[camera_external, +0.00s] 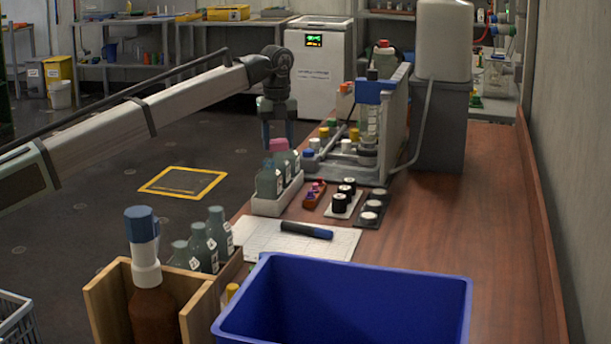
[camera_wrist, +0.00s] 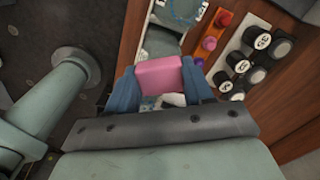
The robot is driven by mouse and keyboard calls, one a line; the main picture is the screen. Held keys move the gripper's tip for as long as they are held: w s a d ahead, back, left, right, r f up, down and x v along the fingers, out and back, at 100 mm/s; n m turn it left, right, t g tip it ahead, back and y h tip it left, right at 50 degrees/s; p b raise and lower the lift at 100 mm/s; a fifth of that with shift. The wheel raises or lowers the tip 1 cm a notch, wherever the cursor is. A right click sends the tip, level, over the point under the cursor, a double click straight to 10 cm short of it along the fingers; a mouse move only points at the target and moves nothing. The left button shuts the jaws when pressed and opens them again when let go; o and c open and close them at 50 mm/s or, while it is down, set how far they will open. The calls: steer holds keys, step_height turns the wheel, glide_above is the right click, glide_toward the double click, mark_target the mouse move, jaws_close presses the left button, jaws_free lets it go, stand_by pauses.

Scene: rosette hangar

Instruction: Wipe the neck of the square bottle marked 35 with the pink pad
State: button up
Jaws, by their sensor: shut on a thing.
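My gripper (camera_external: 279,135) is shut on the pink pad (camera_external: 278,145). In the wrist view the pad (camera_wrist: 160,76) sits between the two blue fingers. The gripper is directly above a white rack (camera_external: 276,202) of grey-green square bottles (camera_external: 268,182), and the pad is at the height of their tops. I cannot tell whether the pad touches a neck. The number 35 is not readable on any bottle. More grey-green bottles (camera_external: 206,246) stand by the wooden box in the foreground.
A marker (camera_external: 306,230) lies on paper in front. A blue bin (camera_external: 345,300) and wooden box (camera_external: 105,300) fill the foreground. The bench's right side is clear.

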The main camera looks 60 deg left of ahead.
steer(key=shift+s+d, duration=0.1)
steer(key=shift+r, duration=3.45)
